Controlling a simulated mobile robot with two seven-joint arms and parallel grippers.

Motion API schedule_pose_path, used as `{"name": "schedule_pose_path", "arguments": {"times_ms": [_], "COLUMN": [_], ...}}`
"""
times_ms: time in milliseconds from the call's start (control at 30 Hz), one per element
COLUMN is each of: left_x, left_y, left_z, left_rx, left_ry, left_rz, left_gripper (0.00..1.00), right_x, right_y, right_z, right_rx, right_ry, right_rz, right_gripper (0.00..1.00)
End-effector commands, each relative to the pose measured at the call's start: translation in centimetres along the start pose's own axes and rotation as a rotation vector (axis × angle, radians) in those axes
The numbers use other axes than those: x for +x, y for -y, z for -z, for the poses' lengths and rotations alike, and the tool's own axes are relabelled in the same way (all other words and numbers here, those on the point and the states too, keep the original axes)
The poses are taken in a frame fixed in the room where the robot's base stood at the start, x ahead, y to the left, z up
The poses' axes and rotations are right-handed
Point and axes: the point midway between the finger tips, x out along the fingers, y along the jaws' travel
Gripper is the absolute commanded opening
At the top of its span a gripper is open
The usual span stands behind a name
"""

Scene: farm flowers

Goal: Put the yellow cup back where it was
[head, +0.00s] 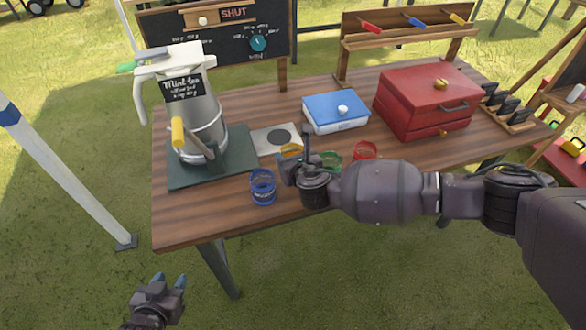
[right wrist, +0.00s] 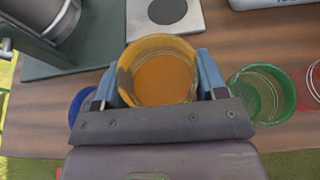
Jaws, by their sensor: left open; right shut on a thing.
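The yellow cup (right wrist: 158,72) is between the two blue fingers of my right gripper (right wrist: 158,85) in the right wrist view, and the gripper is shut on it. In the head view the yellow cup (head: 291,151) is mostly hidden behind my right gripper (head: 300,168). It is over the front part of the wooden table (head: 215,213), between a blue cup (head: 263,187) and a green cup (head: 329,160). I cannot tell whether its base touches the table. My left gripper (head: 170,284) is open and empty, low over the grass in front of the table.
A large jug (head: 204,115) stands on a dark green mat (head: 233,153) at left. A pale plate with a dark disc (head: 279,137) lies behind the yellow cup. A red cup (head: 365,151), a blue box (head: 336,112) and a red chest (head: 425,95) stand further right.

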Motion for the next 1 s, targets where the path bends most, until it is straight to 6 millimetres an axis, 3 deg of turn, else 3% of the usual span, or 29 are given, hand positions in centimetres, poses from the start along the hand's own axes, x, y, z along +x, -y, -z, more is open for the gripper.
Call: {"name": "schedule_pose_path", "arguments": {"times_ms": [367, 767, 800, 867, 1000], "left_x": [0.3, 0.5, 0.5, 0.5, 0.6], "left_y": [-0.1, -0.1, -0.1, -0.1, -0.1], "left_z": [-1.4, -1.1, -1.0, -0.9, -0.8], "left_rx": [0.0, 0.0, 0.001, 0.001, 0.001], "left_ry": [0.013, 0.006, 0.005, 0.004, 0.001], "left_rz": [0.0, -0.001, -0.001, -0.001, -0.001], "left_gripper": [0.43, 0.43, 0.43, 0.43, 0.43], "right_x": [1.6, 1.7, 1.7, 1.7, 1.7], "right_y": [-0.1, 0.0, 0.0, 0.0, 0.0], "right_z": [3.9, 4.2, 4.2, 4.2, 4.2], "right_rx": [0.0, 0.0, 0.0, 0.0, 0.0], "right_ry": [-0.002, 0.0, -0.001, 0.0, 0.0], "right_rz": [0.0, 0.0, 0.0, 0.0, 0.0], "right_gripper": [0.34, 0.34, 0.68, 0.76, 0.76]}}
